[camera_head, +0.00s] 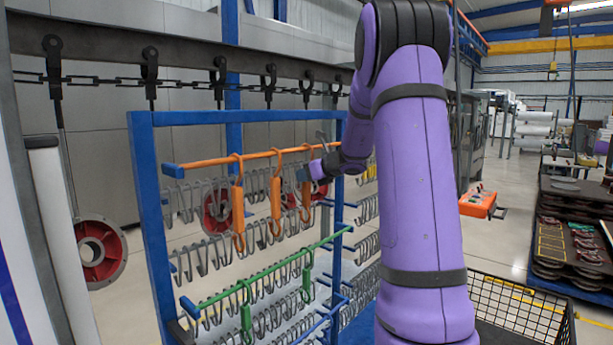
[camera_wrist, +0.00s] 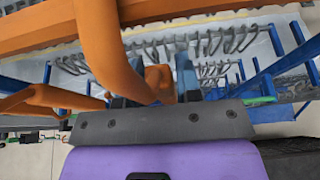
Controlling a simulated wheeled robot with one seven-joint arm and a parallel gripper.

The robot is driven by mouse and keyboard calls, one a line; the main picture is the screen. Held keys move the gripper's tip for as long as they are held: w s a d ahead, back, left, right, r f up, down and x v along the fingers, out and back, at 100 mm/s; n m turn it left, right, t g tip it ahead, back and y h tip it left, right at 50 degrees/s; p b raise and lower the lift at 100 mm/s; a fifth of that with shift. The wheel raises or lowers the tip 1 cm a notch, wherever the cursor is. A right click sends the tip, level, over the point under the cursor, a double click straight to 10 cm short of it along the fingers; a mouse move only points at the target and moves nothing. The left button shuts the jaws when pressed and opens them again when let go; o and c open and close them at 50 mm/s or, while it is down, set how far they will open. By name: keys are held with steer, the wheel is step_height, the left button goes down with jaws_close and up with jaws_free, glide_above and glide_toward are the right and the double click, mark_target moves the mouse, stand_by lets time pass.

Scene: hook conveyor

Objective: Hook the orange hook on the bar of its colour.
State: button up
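The orange bar (camera_head: 220,160) runs across the upper part of the blue rack. Several orange hooks hang from it: a left one (camera_head: 238,208), a middle one (camera_head: 276,197) and a right one (camera_head: 306,195). My gripper (camera_head: 314,172) is at the right hook, just below the bar. In the wrist view the orange bar (camera_wrist: 200,8) crosses the top, and an orange hook (camera_wrist: 104,45) stands close in front of the fingers. Orange metal also shows between my fingertips (camera_wrist: 153,88). The hook hides part of the left finger, so I cannot tell whether they grip it.
A green bar (camera_head: 262,272) with green hooks (camera_head: 246,318) lies lower on the blue rack (camera_head: 150,200). Rows of grey hooks (camera_head: 190,200) hang between the bars. An overhead chain (camera_head: 180,82) carries red reels (camera_head: 100,252). A black wire basket (camera_head: 530,312) stands at the lower right.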

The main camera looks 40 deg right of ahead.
steer(key=o, duration=0.3)
steer(key=v, duration=1)
steer(key=shift+s+r, duration=0.15)
steer(key=shift+s, duration=0.25)
